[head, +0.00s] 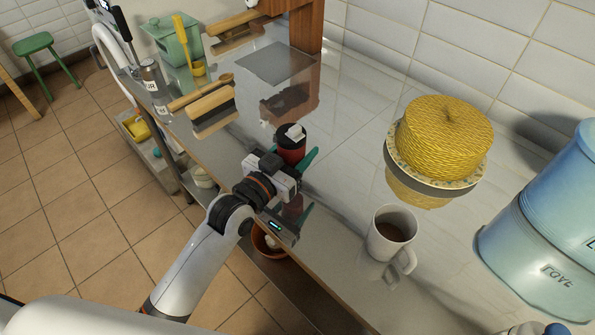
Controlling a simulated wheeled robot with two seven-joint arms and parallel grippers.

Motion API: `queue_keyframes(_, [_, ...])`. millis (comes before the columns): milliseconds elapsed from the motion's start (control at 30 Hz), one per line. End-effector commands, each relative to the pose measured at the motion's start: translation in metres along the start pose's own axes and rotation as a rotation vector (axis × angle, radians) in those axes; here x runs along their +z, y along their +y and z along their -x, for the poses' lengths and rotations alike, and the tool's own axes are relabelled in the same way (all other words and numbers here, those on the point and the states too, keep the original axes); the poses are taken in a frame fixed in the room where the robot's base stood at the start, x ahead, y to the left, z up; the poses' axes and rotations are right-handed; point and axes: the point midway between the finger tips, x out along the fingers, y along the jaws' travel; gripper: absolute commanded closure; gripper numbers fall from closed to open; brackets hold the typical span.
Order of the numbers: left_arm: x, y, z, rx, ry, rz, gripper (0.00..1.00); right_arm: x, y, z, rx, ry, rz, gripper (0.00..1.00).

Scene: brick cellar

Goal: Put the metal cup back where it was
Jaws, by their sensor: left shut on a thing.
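A red cup with a black top (290,146), which seems to be the metal cup, is in the head view near the counter's front edge. A small pale piece shows on its top. My left gripper (302,160) is shut on it, with a teal finger visible along its right side. The gripper body hides the lower part of the cup. A reddish reflection shows below on the glossy counter (345,165), apart from the cup, so the cup appears raised above the surface. My right gripper is not clearly seen.
Blue canisters (540,235) are at the far right. Wooden-handled brushes (207,104) and a green box (176,42) are farther back. The counter between is mostly clear.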

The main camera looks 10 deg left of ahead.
Motion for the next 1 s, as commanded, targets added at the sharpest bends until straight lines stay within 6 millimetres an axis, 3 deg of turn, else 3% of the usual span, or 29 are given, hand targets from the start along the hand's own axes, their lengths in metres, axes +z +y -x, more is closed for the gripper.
queue_keyframes(400, [-0.052,0.000,0.000,0.001,0.001,-0.001,0.75,-0.002,0.009,-0.004,0.010,0.003,-0.004,0.23])
queue_keyframes(833, [-0.060,0.000,0.000,0.001,-0.002,-0.001,0.75,0.001,0.006,-0.006,0.007,-0.001,-0.002,0.23])
queue_keyframes(867, [-0.060,0.000,0.000,0.001,-0.001,-0.001,0.45,0.001,0.005,-0.005,0.007,-0.001,-0.002,0.23])
queue_keyframes(1000, [-0.059,0.000,0.000,0.001,-0.001,0.000,0.27,0.000,0.004,-0.005,0.004,0.000,-0.001,0.23])
